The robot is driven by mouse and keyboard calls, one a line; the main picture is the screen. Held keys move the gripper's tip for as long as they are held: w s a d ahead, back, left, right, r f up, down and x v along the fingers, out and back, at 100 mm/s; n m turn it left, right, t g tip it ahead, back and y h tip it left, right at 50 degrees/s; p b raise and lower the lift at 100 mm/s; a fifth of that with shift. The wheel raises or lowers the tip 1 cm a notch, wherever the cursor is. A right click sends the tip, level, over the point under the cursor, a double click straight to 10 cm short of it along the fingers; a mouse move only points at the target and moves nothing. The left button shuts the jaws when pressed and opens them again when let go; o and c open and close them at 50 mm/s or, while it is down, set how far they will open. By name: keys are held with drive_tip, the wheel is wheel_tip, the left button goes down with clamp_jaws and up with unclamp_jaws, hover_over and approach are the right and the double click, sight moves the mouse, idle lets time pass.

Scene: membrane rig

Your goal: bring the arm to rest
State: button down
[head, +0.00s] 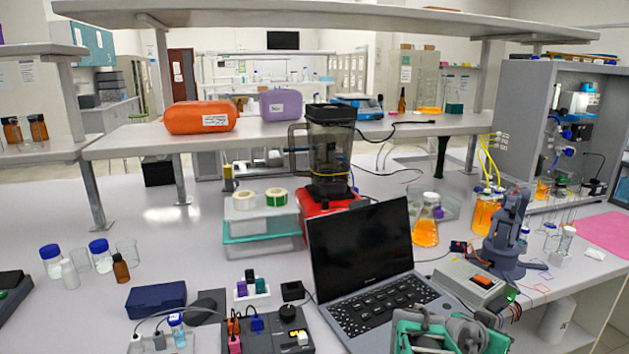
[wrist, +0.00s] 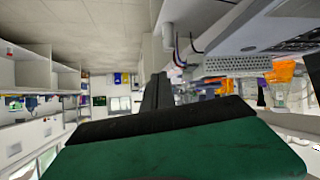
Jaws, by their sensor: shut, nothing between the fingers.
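My gripper (wrist: 157,88) shows in the wrist view as dark fingers, closed together with nothing between them, beyond a green and black body. The wrist view looks sideways across the room, and the fingers point into open space. In the head view, part of my arm (head: 450,334), teal and grey, is at the bottom edge, in front of the laptop (head: 362,262). The fingertips cannot be made out there.
The bench holds a blender (head: 328,155), an orange-filled flask (head: 425,228), a small grey robot arm model (head: 506,236), a grey control box (head: 474,284) and a blue box (head: 156,298). A raised shelf (head: 262,133) spans the back. Bare bench shows at left.

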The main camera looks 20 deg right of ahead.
drive_tip(key=a+f+n+y, duration=0.5)
drive_tip(key=a+f+y, duration=0.45)
drive_tip(key=a, duration=0.65)
drive_tip(key=w+a+r+n+p, duration=0.1)
drive_tip(key=w+a+r+n, duration=0.1)
drive_tip(key=a, duration=0.7)
drive_tip(key=w+a+r+n+t+y, duration=0.1)
drive_tip(key=w+a+r+n, duration=0.1)
drive_tip(key=a, duration=0.7)
drive_tip(key=w+a+r+n+t+y+p, duration=0.1)
drive_tip(key=a+r+n, duration=0.3)
drive_tip(key=a, duration=0.5)
drive_tip(key=shift+w+r+n+p, duration=0.15)
drive_tip(key=shift+w+n+p, duration=0.3)
drive_tip(key=shift+n, duration=0.65)
drive_tip(key=shift+d+y, duration=0.1)
drive_tip(key=shift+y, duration=0.15)
